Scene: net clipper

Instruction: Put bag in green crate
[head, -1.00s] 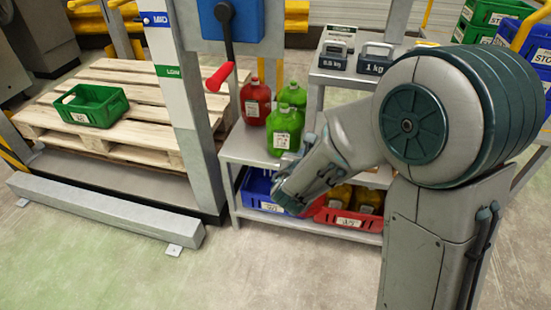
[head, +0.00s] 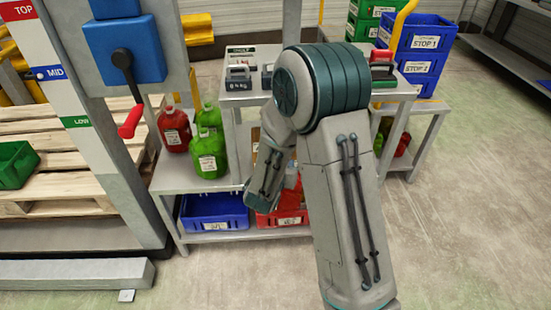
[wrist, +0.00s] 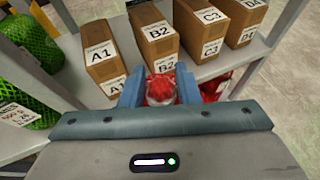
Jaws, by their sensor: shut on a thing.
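The green crate (head: 16,165) sits on the wooden pallet at the left edge of the head view, partly cut off. In the wrist view my gripper (wrist: 160,86) has its blue fingers shut on a small red net bag (wrist: 160,92) with a pale top. The gripper is in front of the shelf of labelled boxes. In the head view my arm hides most of the gripper and the bag. Another red net bag (wrist: 214,87) shows just right of the fingers. A green net bag (wrist: 30,40) stands at the left of the wrist view.
A red bag (head: 174,130) and green bags (head: 209,155) stand on the shelf unit. Below are a blue crate (head: 214,212) and a red crate (head: 283,216). A grey post (head: 95,150) and low beam (head: 75,272) stand near the pallet. Floor at right is clear.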

